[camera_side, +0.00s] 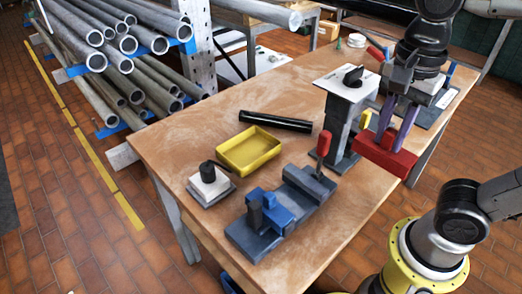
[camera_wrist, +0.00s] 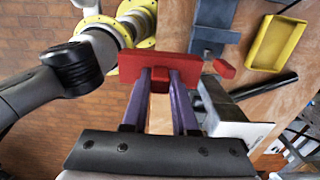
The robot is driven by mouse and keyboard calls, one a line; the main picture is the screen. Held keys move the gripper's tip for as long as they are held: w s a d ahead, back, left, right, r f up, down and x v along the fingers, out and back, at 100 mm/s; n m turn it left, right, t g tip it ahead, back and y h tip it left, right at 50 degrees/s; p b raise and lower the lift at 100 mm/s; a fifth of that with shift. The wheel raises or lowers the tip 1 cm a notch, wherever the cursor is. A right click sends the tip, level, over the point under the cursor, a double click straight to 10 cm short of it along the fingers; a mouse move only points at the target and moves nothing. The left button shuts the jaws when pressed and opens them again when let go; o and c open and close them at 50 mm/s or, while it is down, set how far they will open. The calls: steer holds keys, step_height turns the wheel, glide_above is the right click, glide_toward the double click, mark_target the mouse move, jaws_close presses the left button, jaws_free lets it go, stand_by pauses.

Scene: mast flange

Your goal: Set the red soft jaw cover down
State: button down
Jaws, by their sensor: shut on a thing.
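The red soft jaw cover (camera_side: 384,157) is a red block with a wide flat face. My gripper (camera_side: 394,136), with purple fingers, is shut on it and holds it to the right of the grey post, at the table's right edge. In the wrist view the cover (camera_wrist: 190,67) sits across the tips of my gripper (camera_wrist: 161,78), and its wide face spreads to both sides. It appears held above the table; the exact height is hard to tell. The faces between the fingertips are hidden.
A grey post with a white top plate (camera_side: 346,81) stands close left of my gripper. A blue-grey vise (camera_side: 275,214), a yellow tray (camera_side: 248,165), a black tube (camera_side: 275,122) and a black-knobbed block (camera_side: 210,184) are on the wooden table (camera_side: 185,135). Pipes (camera_side: 130,45) lie beyond.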

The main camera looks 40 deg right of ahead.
step_height(320, 180, up, 3)
steer(key=shift+w+f, duration=0.1)
steer(key=shift+f, duration=0.1)
steer(key=w+r+n, duration=0.1)
steer(key=w+n, duration=0.7)
steer(key=w, duration=0.2)
steer(key=n, duration=1)
glide_above(243, 148)
step_height(243, 148, down, 21)
steer(key=shift+s+r, duration=0.1)
steer(key=shift+f, duration=1.6)
